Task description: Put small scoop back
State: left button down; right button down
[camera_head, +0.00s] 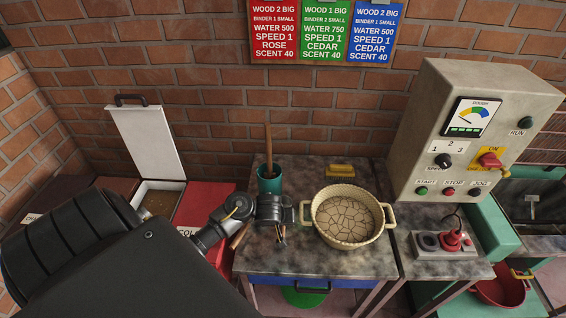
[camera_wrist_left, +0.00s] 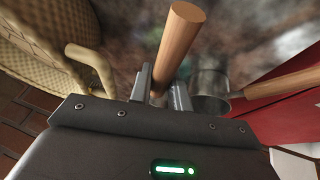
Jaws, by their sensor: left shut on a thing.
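My left gripper (camera_head: 281,238) is low over the worktable, left of the woven basket. In the left wrist view its fingers (camera_wrist_left: 165,92) are shut on a round wooden handle (camera_wrist_left: 178,45). The head of this tool is hidden by the gripper, so its size as a scoop cannot be told. A metal scoop cup (camera_wrist_left: 210,90) with its own wooden handle (camera_wrist_left: 285,84) is just right of the fingers in the wrist view. A wooden handle (camera_head: 240,237) also shows left of the gripper in the head view. My right gripper is not in view.
The two-handled basket (camera_head: 347,239) of cracked material stands close to the right. A teal container (camera_head: 269,181) with an upright wooden stick stands behind the gripper. Red bins (camera_head: 205,204) are at left, one lid raised. The control box (camera_head: 466,140) is at right. The table front (camera_head: 335,262) is clear.

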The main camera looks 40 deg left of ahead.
pick_arm(q)
jog(key=shift+w+d+f, duration=0.1)
jog(key=shift+f, duration=0.55)
notch_tip(320, 180, down, 4)
jog(key=shift+r+b, duration=0.25)
jog(key=shift+b, duration=0.75)
jog(key=shift+f, duration=0.15)
jog(key=c, duration=1.7)
grip_release()
jog(key=shift+f, duration=0.15)
jog(key=shift+c, duration=0.2)
jog(key=o, duration=0.4)
